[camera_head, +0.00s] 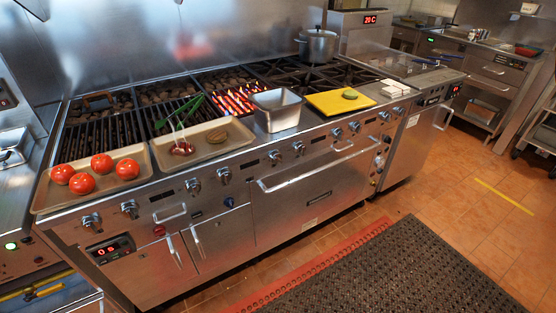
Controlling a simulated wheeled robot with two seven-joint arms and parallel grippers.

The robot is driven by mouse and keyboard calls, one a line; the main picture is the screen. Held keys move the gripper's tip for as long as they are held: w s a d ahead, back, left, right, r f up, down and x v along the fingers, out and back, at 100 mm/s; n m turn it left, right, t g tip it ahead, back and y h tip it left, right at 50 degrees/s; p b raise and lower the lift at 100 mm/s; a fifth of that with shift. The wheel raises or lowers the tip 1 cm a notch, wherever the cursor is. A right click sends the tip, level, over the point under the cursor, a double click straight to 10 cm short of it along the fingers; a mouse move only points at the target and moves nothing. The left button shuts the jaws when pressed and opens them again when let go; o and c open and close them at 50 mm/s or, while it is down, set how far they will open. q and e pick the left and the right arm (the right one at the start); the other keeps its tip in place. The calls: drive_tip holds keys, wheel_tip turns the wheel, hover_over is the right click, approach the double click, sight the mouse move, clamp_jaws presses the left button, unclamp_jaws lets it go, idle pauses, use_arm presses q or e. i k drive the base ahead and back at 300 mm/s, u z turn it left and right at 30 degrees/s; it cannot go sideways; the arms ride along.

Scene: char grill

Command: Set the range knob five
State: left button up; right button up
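A long stainless steel range (310,205) crosses the view with a row of several metal knobs along its front panel. From the left, the first knob (92,221) and second knob (129,208) sit below the tomato tray. The third knob (193,184) and fourth knob (224,174) are below the second tray. The fifth from the left (274,157) is above the oven door's left end, with another knob (298,148) just right of it. No number labels are readable, and the knob pointers are too small to read. Neither of my grippers is in view.
Trays with tomatoes (102,164) and with meat and tongs (184,132) lie along the range's front edge. A metal pan (277,108) and yellow board (340,101) stand farther right. The oven handle (320,167) projects below the knobs. A dark mat (410,270) covers the floor in front.

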sight(276, 156)
drive_tip(key=z, duration=1.65)
drive_tip(key=i, duration=2.9)
drive_tip(key=u, duration=2.7)
